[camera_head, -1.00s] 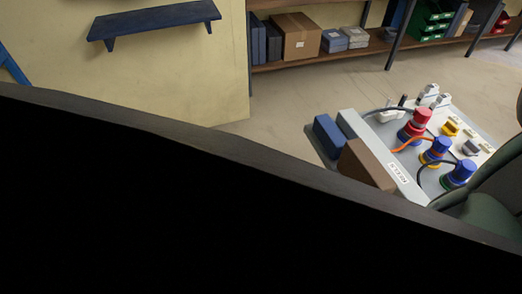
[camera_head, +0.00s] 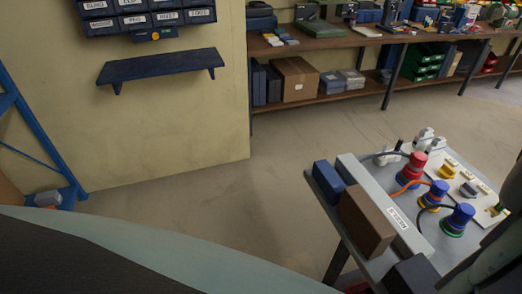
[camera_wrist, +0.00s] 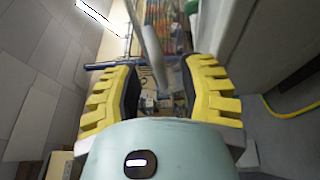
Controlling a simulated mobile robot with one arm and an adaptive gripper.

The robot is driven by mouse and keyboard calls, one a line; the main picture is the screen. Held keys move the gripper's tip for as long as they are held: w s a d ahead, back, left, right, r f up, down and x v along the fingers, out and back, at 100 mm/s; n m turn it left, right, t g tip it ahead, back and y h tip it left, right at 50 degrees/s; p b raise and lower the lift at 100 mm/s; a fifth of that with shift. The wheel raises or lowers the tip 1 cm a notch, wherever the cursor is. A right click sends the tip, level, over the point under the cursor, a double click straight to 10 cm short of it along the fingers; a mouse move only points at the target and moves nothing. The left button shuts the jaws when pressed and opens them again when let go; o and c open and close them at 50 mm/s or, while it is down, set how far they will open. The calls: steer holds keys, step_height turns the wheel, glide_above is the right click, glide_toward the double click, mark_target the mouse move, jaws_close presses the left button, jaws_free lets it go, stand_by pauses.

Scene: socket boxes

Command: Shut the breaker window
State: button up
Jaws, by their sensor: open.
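A socket panel (camera_head: 447,168) with a pale face lies on a grey table at the right of the head view. It carries a red plug (camera_head: 415,165), two blue plugs (camera_head: 457,220), a yellow part (camera_head: 447,173) and a grey part (camera_head: 468,189). I cannot make out the breaker window; the panel's right end is partly hidden by a dark shape at the right edge. My gripper (camera_wrist: 163,80) shows in the wrist view with its two yellow ribbed fingers spread apart. It is open and nothing is between the fingers. The panel is not clear in the wrist view.
A blue box (camera_head: 328,177), a brown block (camera_head: 367,220) and a dark box (camera_head: 412,275) sit along the table's near left side. A shelf unit (camera_head: 330,98) with boxes stands at the back. The floor (camera_head: 240,200) between wall and table is clear.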

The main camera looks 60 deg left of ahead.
steer(key=shift+w+a, duration=0.2)
steer(key=shift+w, duration=0.65)
jaws_close()
steer(key=shift+s, duration=0.1)
